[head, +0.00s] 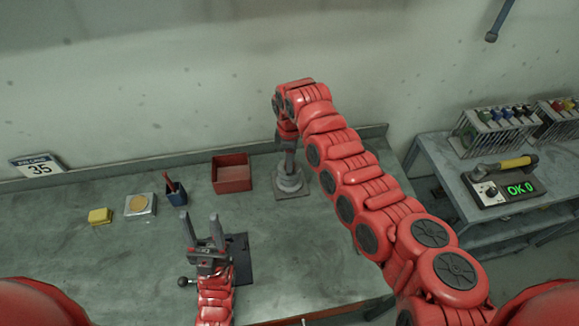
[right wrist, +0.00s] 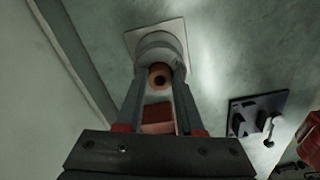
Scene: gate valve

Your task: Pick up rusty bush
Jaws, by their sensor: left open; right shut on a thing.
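The rusty bush (right wrist: 153,73) is a small brown ring with a dark hole, between my right fingertips in the right wrist view. My right gripper (right wrist: 161,68) is shut on it, at the mouth of a grey round housing (right wrist: 157,42) on a square plate. In the head view my right gripper (head: 289,168) points down at this housing (head: 290,184) and the bush cannot be made out. Whether the bush touches the housing is unclear. My left gripper (head: 200,222) is open and empty, above a dark fixture (head: 240,262) on the bench.
A red open bin (head: 232,174) stands left of the housing. A blue pen cup (head: 176,194), a silver box with a yellow disc (head: 140,206) and a yellow block (head: 100,216) stand further left. The wall is close behind.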

